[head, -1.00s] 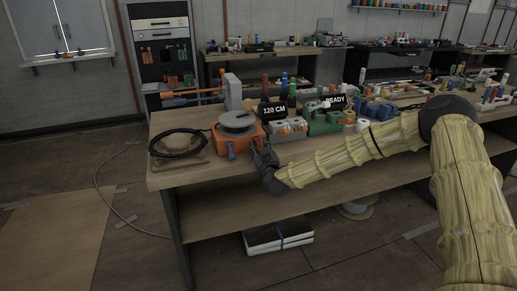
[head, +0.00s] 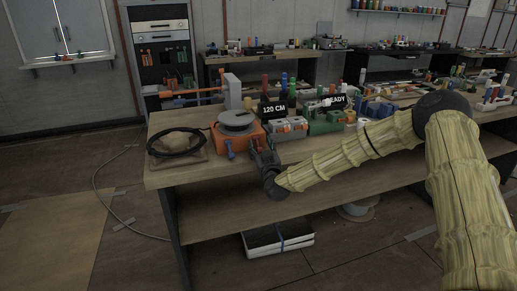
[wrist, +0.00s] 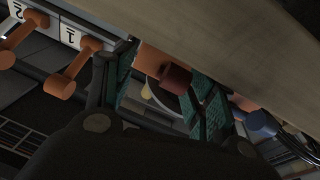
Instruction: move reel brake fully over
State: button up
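The orange reel unit (head: 222,143) with a grey disc (head: 236,121) on top stands near the left front of the bench. A blue lever (head: 230,150) hangs on its front; a blue knob also shows at the right of the wrist view (wrist: 262,122). I cannot tell which part is the reel brake. My gripper (head: 262,153) is at the unit's right front corner, by the bench edge. In the wrist view my gripper (wrist: 168,88) is open, its green-padded fingers on either side of a dark red knob (wrist: 175,78). Contact with the knob cannot be told.
A box with orange levers marked 1 and 2 (wrist: 72,42) is close left of my fingers in the wrist view. A black cable coil (head: 178,143) lies left of the reel unit. Signs reading "120 CM" (head: 273,110) and "READY" (head: 335,101) stand behind.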

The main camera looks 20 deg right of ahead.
jog(key=shift+a+f, duration=0.1)
jog(key=shift+a, duration=0.15)
jog(key=shift+s, duration=0.25)
jog(key=s+f, duration=0.1)
jog(key=s, duration=1)
jog(key=shift+s+a+f, duration=0.2)
jog(key=shift+a+f, duration=0.05)
jog(key=s+a+f+g+y+p, duration=0.25)
jog(key=s+a+f+g, duration=0.25)
jog(key=s+f, duration=0.65)
jog(key=s+a+f+g+y+p, duration=0.1)
jog(key=s+a+f+g+p, duration=0.35)
jog(key=s+f, duration=0.7)
jog(key=s+d+f+g+h+p, duration=0.1)
jog(key=s+g, duration=0.4)
jog(key=s, duration=0.9)
jog(key=s+d+f+m+g+h+p, duration=0.1)
jog(key=s+d+f+g+p, duration=0.1)
jog(key=s, duration=1.2)
jog(key=d+f+g, duration=0.1)
jog(key=d+g, duration=0.1)
jog(key=g, duration=0.1)
jog(key=shift+s+d+f+m, duration=0.15)
jog(key=shift+s+f+m, duration=0.15)
jog(key=shift+s+f, duration=0.1)
